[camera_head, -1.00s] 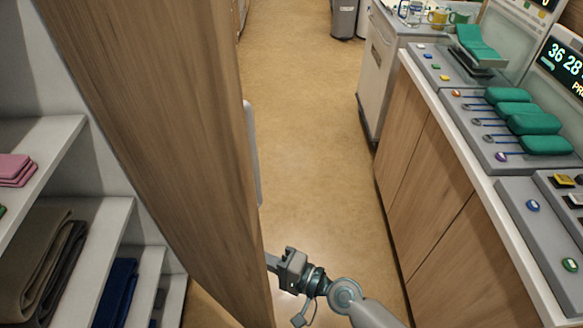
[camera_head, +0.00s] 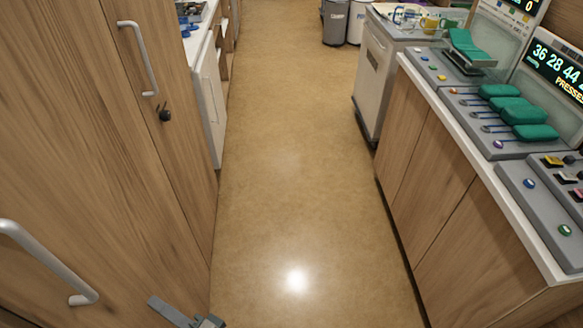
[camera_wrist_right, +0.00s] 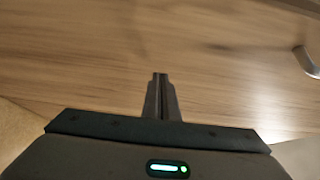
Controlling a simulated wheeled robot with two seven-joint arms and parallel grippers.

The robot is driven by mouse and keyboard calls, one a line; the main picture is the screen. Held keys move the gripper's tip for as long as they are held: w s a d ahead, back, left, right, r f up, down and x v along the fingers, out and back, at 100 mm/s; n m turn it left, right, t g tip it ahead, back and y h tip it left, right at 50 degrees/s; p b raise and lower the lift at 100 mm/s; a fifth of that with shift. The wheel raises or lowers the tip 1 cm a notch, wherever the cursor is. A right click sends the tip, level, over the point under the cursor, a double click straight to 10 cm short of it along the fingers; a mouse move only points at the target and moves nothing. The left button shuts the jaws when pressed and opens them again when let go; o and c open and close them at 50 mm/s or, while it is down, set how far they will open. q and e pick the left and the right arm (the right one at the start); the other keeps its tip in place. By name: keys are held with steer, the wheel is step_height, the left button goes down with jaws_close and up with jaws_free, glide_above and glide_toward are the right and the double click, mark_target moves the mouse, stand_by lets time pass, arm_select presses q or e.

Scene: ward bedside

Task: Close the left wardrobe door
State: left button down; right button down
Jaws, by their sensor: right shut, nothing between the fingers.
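The wooden wardrobe door (camera_head: 95,165) fills the left side of the head view. Its outer face is toward the aisle, with its silver handle (camera_head: 50,265) at lower left. No shelves show, and the door looks shut or nearly so; its near edge is mostly out of view, so I cannot tell if it is flush. My right gripper (camera_head: 165,308) is at the bottom edge, in front of the door, partly cut off. In the wrist view its fingers (camera_wrist_right: 160,80) are together and empty, pointing at the wood (camera_wrist_right: 110,50). Touch cannot be told. My left gripper is not in view.
A farther wooden door with a handle (camera_head: 140,60) and a dark lock (camera_head: 164,113) adjoins it. A counter with consoles (camera_head: 510,140) runs along the right. Bins (camera_head: 335,22) stand at the far end. The floor (camera_head: 290,190) between is clear.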

mark_target(132, 299)
steer(key=shift+s+a, duration=0.25)
steer(key=shift+a, duration=1)
steer(key=shift+s+a, duration=0.2)
steer(key=shift+a, duration=0.3)
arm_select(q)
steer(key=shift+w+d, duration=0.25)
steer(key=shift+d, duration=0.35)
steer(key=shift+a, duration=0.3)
arm_select(e)
steer(key=shift+w+d, duration=0.1)
steer(key=shift+d, duration=0.1)
